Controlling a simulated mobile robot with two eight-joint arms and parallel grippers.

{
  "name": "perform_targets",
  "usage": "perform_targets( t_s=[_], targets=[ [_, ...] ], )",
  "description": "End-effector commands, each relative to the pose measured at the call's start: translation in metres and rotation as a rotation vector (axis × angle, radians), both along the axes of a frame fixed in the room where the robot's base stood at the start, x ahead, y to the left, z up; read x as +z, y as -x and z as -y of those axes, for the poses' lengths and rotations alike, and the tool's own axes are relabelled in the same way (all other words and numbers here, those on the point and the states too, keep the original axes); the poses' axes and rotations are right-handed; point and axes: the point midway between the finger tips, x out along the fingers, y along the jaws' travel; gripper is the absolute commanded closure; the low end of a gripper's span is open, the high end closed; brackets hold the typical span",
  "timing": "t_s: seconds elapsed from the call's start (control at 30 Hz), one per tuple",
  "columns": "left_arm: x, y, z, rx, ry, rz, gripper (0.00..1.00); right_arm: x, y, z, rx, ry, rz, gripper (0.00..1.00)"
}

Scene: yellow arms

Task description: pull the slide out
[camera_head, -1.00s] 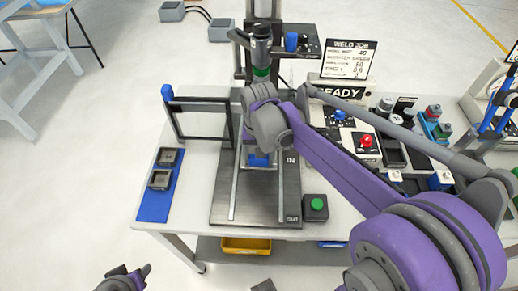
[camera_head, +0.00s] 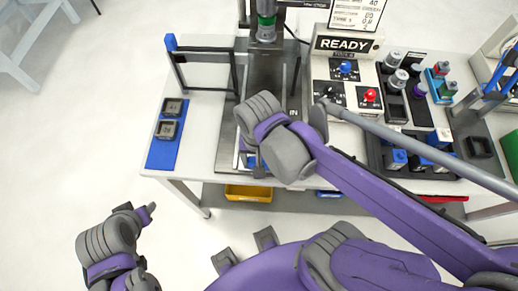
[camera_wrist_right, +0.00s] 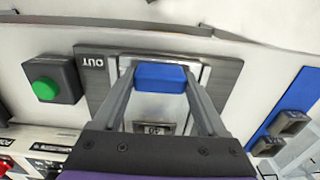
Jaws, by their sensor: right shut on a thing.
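The slide's blue handle block (camera_wrist_right: 160,77) sits between the fingers of my right gripper (camera_wrist_right: 160,72) in the right wrist view. The gripper is shut on it, level with the OUT mark on the dark base plate (camera_wrist_right: 218,85). A small square part marked 40 (camera_wrist_right: 160,128) shows behind the handle, between the fingers. In the head view my right wrist hides most of the slide; a bit of the blue handle (camera_head: 252,163) shows near the plate's front end. My left gripper (camera_head: 140,210) is at the lower left, away from the table; its jaw opening is unclear.
A green button box (camera_wrist_right: 45,89) stands beside the plate. A blue mat (camera_head: 158,156) with two square parts lies left. The READY panel (camera_head: 345,45) and a black tray (camera_head: 425,172) are right.

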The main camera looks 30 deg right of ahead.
Motion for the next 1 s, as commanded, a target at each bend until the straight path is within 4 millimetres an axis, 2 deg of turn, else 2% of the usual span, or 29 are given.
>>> perform_targets(
  t_s=[0.33,0.37,0.5,0.77,0.87,1.0],
  targets=[
    [0.000,0.000,0.000,0.000,0.000,0.000,0.50,-0.001,0.004,-0.002,0.001,-0.005,-0.011,1.00],
    [0.000,0.000,0.000,0.000,0.000,0.000,0.50,-0.001,0.004,-0.002,0.001,-0.007,-0.011,0.22],
    [0.000,0.000,0.000,0.000,0.000,0.000,0.50,-0.001,0.004,-0.002,0.001,-0.005,-0.009,0.00],
    [0.001,0.000,0.000,0.000,0.000,0.000,0.50,0.002,0.002,-0.002,0.000,-0.004,-0.006,0.00],
    [0.003,-0.001,0.000,0.000,0.000,0.002,0.50,0.011,0.002,-0.002,0.000,-0.003,-0.005,0.00],
    [0.009,-0.003,0.000,0.000,0.000,0.006,0.50,0.036,0.002,-0.002,0.000,-0.004,-0.005,0.00]
  ],
)
